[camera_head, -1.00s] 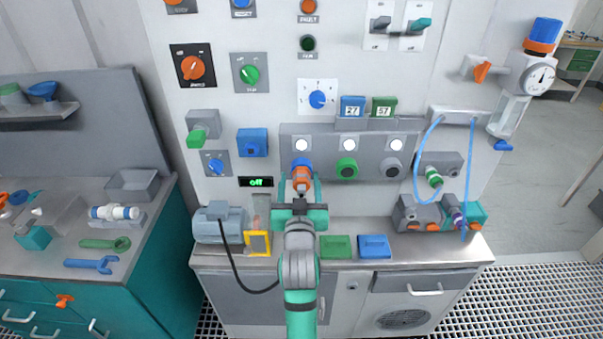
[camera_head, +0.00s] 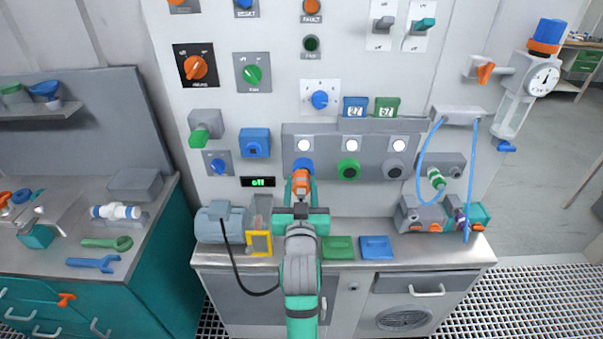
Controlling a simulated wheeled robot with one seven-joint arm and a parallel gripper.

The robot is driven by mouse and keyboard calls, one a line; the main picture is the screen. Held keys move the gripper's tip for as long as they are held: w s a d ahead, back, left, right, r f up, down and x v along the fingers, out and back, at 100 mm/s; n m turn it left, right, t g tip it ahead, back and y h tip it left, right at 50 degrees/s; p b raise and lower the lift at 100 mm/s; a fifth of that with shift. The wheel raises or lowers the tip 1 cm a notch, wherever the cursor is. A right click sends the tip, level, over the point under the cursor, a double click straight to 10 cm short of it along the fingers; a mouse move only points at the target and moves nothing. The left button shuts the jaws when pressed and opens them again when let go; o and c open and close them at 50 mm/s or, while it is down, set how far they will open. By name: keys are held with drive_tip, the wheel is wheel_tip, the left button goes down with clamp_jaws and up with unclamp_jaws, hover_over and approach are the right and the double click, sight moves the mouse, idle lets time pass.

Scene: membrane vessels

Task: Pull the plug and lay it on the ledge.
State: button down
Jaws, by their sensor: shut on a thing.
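The orange plug (camera_head: 301,180) is between the fingers of my gripper (camera_head: 301,186), just in front of and below the blue socket (camera_head: 303,164) on the grey strip. Whether the plug's tip is still inside the socket cannot be told from this view. My gripper is shut on the plug, and its fingers hide the plug's sides. A grey metal ledge (camera_head: 345,264) runs along the foot of the panel, below my gripper.
Green (camera_head: 339,247) and blue (camera_head: 375,248) blocks lie on the ledge right of my arm. A yellow frame (camera_head: 259,243) and grey motor (camera_head: 222,222) stand left. Green (camera_head: 348,169) and dark (camera_head: 392,169) sockets sit beside the blue one. Blue tubing (camera_head: 419,165) hangs at right.

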sight(302, 197)
drive_tip(key=shift+s+d, duration=0.15)
drive_tip(key=shift+s, duration=1.7)
drive_tip(key=shift+s+a, duration=0.25)
drive_tip(key=shift+s, duration=0.1)
drive_tip(key=shift+s+d, duration=0.25)
drive_tip(key=shift+d, duration=0.1)
drive_tip(key=shift+a, duration=0.1)
